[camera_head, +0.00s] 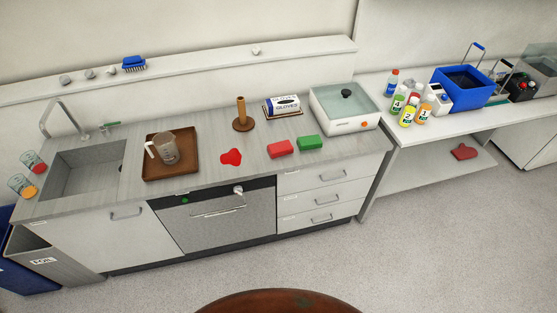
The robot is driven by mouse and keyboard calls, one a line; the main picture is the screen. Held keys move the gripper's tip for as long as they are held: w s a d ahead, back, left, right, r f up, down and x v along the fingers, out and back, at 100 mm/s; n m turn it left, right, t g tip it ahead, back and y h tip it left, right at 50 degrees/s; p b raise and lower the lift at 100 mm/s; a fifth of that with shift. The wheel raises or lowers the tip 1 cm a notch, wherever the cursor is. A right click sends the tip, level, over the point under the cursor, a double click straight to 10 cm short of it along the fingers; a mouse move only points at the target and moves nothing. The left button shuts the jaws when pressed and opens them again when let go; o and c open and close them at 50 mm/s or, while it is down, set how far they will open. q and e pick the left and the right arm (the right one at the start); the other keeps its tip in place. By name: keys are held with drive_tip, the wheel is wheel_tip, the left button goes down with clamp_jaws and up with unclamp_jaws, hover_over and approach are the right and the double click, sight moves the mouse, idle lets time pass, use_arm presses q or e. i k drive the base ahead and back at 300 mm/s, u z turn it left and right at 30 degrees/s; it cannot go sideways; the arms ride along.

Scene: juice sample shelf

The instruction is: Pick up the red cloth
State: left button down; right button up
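A red, flat, crumpled piece that looks like a cloth (231,157) lies on the grey counter, right of the brown tray and left of a red block. A second, darker red cloth-like piece (464,152) lies on the lower shelf under the white table at the right. I cannot tell from the frame which of the two is the task's cloth. Neither of my grippers is in view.
Around the counter cloth are a brown tray (151,174) with a jug (167,147), a wooden post (241,112), a red block (280,148) and a green block (310,143). Several bottles and a blue crate (486,97) stand above the shelf.

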sight(283, 148)
drive_tip(key=u, duration=0.5)
drive_tip(key=i, duration=0.5)
drive_tip(key=u, duration=0.65)
drive_tip(key=i, duration=0.7)
drive_tip(key=z, duration=0.25)
